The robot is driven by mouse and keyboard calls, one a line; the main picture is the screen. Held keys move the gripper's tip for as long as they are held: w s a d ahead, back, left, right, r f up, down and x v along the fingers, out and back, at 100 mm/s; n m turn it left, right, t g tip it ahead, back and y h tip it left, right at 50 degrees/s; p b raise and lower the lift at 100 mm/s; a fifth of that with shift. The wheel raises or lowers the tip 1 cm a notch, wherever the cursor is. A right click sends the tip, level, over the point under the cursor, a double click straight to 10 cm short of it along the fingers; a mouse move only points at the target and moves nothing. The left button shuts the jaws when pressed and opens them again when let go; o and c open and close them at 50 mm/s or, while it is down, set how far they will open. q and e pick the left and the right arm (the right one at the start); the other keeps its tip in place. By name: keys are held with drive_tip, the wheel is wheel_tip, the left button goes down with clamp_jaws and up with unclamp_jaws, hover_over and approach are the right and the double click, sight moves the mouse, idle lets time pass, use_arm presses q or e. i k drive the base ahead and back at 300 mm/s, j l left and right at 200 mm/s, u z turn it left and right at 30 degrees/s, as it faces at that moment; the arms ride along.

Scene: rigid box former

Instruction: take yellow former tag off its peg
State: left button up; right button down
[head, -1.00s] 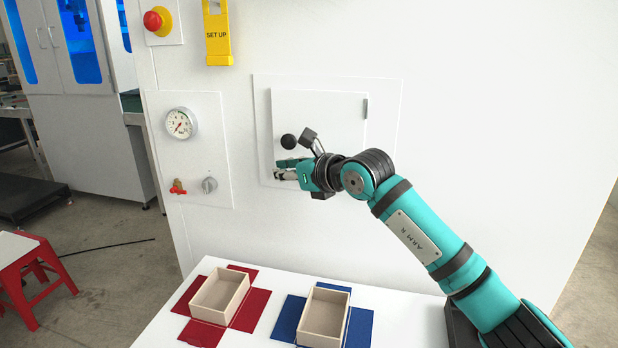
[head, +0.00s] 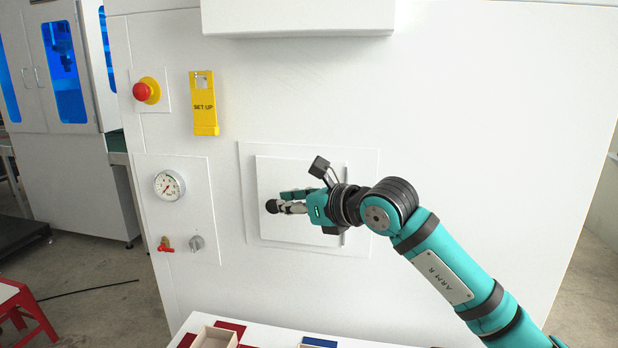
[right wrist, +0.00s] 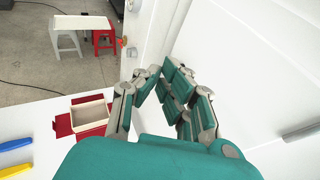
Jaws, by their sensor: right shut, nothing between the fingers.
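The yellow former tag (head: 205,108), marked SET UP, hangs flat on the white machine front, upper left of centre in the head view. A small opening shows near its top; the peg itself is hard to make out. My right gripper (head: 283,201) is shut and empty in front of the square hatch, right of and below the tag, apart from it. Its fingertips overlap the black hatch knob (head: 271,206) in the picture; I cannot tell whether they touch. In the right wrist view my right gripper (right wrist: 158,72) also shows, without the tag. My left gripper is out of view.
A red emergency button (head: 142,92) sits left of the tag. A gauge (head: 169,185), a red valve (head: 166,244) and a grey knob (head: 197,243) are lower. A white housing (head: 297,18) juts out above. A wooden box (right wrist: 89,113) stands on the table.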

sight(203, 100)
drive_tip(key=k+l, duration=0.8)
